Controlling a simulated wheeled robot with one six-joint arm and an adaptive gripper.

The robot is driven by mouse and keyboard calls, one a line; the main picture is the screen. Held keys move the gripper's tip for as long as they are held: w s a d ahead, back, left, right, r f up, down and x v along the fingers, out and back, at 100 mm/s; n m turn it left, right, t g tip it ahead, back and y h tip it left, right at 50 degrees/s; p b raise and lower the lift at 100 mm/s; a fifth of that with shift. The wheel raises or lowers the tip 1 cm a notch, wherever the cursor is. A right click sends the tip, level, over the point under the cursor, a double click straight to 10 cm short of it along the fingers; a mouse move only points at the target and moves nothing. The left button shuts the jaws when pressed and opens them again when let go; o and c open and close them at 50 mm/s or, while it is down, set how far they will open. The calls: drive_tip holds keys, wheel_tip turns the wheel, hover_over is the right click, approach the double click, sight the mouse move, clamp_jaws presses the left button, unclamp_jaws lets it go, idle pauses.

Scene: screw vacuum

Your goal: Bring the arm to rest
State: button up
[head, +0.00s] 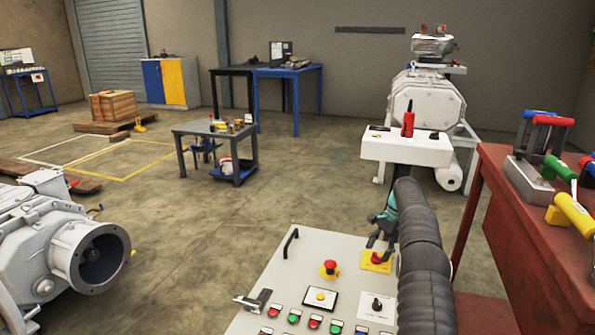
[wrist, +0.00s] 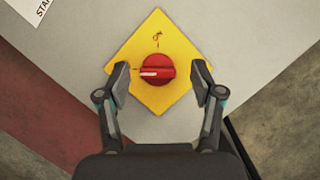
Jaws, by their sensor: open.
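My gripper (head: 381,228) hangs above the right side of a light grey control panel (head: 310,255), at the end of my dark arm. The wrist view shows my gripper (wrist: 160,80) open, with one finger on each side of a red rotary knob (wrist: 157,70). Clear gaps show between the fingers and the knob. The knob sits on a yellow diamond plate (wrist: 158,28), and its white mark points left in the wrist view. In the head view the red knob (head: 377,257) is partly hidden by my gripper.
The panel also bears a red mushroom button (head: 329,267) and several coloured buttons. A red workbench (head: 480,200) with tools stands close on the right. A white pump (head: 60,245) is at the left. Open floor (head: 220,230) lies between the pump and the panel.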

drive_tip(key=s+a+r+n+t+h, duration=0.1)
drive_tip(key=s+a+r+n, duration=0.15)
drive_tip(key=r, duration=0.55)
drive_tip(key=s+a+r+n, duration=0.1)
drive_tip(key=s+a+r, duration=0.15)
drive_tip(key=r, duration=0.55)
drive_tip(key=s+a+r+n+t+h, duration=0.1)
drive_tip(key=s+a+r, duration=0.2)
drive_tip(key=s+r, duration=0.25)
drive_tip(key=s+a+r+n+t, duration=0.1)
drive_tip(key=s+a+r+n, duration=0.15)
drive_tip(key=s+r, duration=0.3)
drive_tip(key=s+a+f+n+t, duration=0.1)
drive_tip(key=s+a+n, duration=0.1)
drive_tip(key=s, duration=0.8)
drive_tip(key=s+a+f+n+t+h, duration=0.1)
drive_tip(key=s+a+f+n, duration=0.1)
drive_tip(key=s, duration=0.9)
drive_tip(key=s+a+f+n+t, duration=0.2)
drive_tip(key=s+a, duration=0.1)
drive_tip(key=s, duration=0.8)
drive_tip(key=shift+h, duration=0.4)
drive_tip(key=shift+s, duration=0.1)
